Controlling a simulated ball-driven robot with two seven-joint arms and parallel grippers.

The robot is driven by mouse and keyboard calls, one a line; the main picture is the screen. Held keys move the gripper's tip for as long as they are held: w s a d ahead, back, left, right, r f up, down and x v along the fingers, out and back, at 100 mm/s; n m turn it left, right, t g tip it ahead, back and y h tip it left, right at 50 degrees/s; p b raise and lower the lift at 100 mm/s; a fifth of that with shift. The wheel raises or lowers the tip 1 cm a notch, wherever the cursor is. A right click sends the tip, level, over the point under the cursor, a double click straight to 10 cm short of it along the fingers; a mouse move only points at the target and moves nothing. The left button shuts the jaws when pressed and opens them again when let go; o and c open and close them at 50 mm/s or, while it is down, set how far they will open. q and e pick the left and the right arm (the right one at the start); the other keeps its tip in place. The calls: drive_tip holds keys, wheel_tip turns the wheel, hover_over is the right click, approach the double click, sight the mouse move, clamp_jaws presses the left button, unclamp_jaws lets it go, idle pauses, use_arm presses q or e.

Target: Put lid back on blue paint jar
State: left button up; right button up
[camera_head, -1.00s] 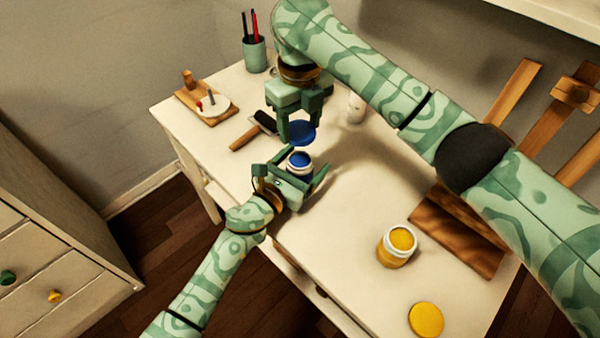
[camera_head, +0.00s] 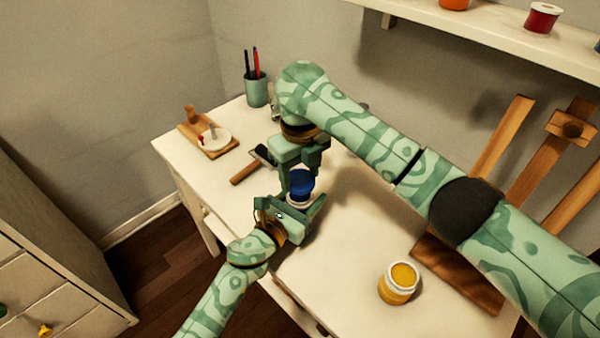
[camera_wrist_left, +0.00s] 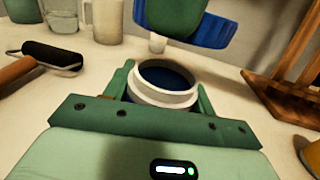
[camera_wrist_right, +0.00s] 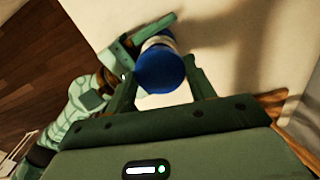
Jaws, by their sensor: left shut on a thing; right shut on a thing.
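The blue paint jar (camera_wrist_left: 165,84) has a white rim and stands upright between the fingers of my left gripper (camera_head: 292,208), which is shut on it. Its open mouth and dark blue paint show in the left wrist view. My right gripper (camera_head: 302,172) is shut on the round blue lid (camera_head: 301,183) just above the jar. In the left wrist view the lid (camera_wrist_left: 214,32) is apart from the rim, higher and beyond it, partly behind a right finger. In the right wrist view the lid (camera_wrist_right: 160,70) hides most of the jar.
An open yellow paint jar (camera_head: 398,283) stands at the front right of the white table (camera_head: 350,245). A roller (camera_head: 249,168), a wooden board (camera_head: 208,137) and a pen cup (camera_head: 256,90) lie left and behind. A wooden easel (camera_head: 465,275) is at the right.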

sight(300, 206)
drive_tip(key=shift+f, duration=0.45)
drive_tip(key=shift+f, duration=0.9)
drive_tip(key=shift+f, duration=0.55)
drive_tip(key=shift+s+d+f, duration=0.1)
drive_tip(key=shift+d+f, duration=0.05)
drive_tip(key=shift+f, duration=0.3)
idle(0.4)
drive_tip(key=shift+r, duration=0.15)
drive_tip(key=shift+r, duration=0.35)
drive_tip(key=shift+a+r, duration=0.2)
drive_tip(key=shift+r, duration=0.2)
idle(0.6)
drive_tip(key=shift+f, duration=0.45)
